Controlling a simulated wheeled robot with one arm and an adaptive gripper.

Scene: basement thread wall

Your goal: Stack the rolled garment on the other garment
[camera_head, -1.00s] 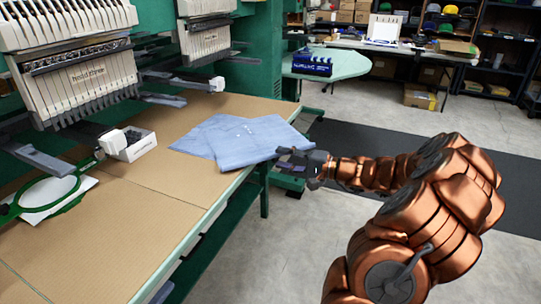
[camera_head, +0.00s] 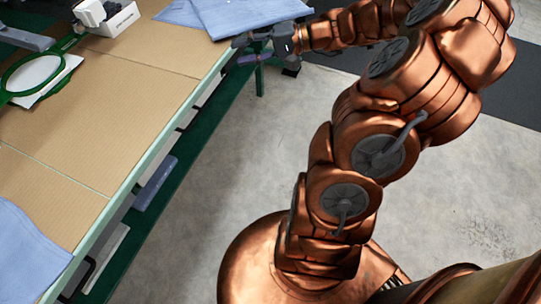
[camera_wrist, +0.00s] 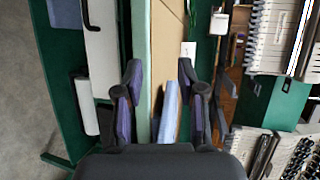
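A blue garment (camera_head: 250,14) lies folded at the table's right edge, at the top of the head view and partly cut off. It overlaps a flatter blue piece (camera_head: 181,13) to its left. Another blue garment (camera_head: 28,258) lies at the lower left table edge, also cut off. I cannot tell which one is rolled. My gripper (camera_head: 241,49) is at the near edge of the top garment. In the wrist view my gripper (camera_wrist: 160,78) has its fingers apart, with a narrow strip of blue garment (camera_wrist: 169,112) seen between them; contact is unclear.
The brown table (camera_head: 115,105) has clear room between the garments. A white box (camera_head: 110,18) and a green embroidery hoop (camera_head: 40,75) stand on its left part. A green frame with a lower shelf (camera_head: 190,150) runs under the edge. Embroidery machines (camera_wrist: 280,40) show in the wrist view.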

